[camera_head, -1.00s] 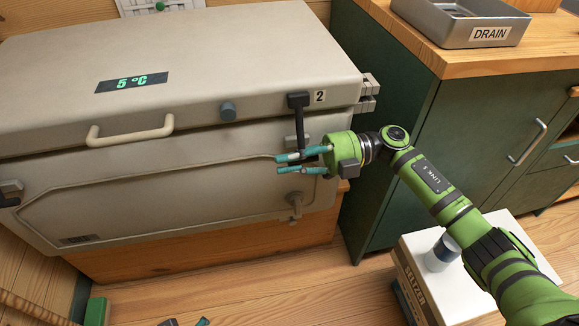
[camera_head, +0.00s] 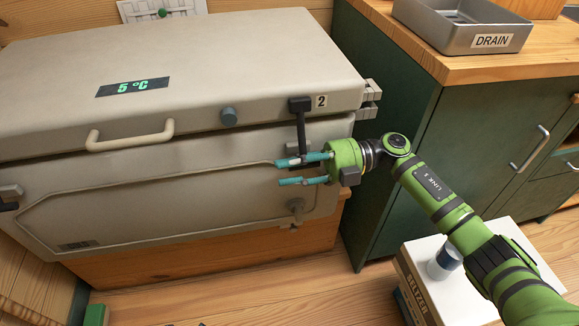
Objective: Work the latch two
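Latch two is a black lever (camera_head: 301,128) on the right front of the grey cooler (camera_head: 180,192), beside the label "2" (camera_head: 321,101). It hangs down from its block on the lid's front edge. My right gripper (camera_head: 282,172) comes in from the right, with its teal fingers apart, one above the other. The upper finger overlaps the lever's lower end. I cannot tell whether they touch, and the lower end is partly hidden. Only tiny tips of my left gripper (camera_head: 172,322) show at the bottom edge.
A green cabinet (camera_head: 400,170) stands close on the right, bearing a drain tray (camera_head: 460,35). A seltzer box (camera_head: 420,275) with a can (camera_head: 444,262) stands below my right arm.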

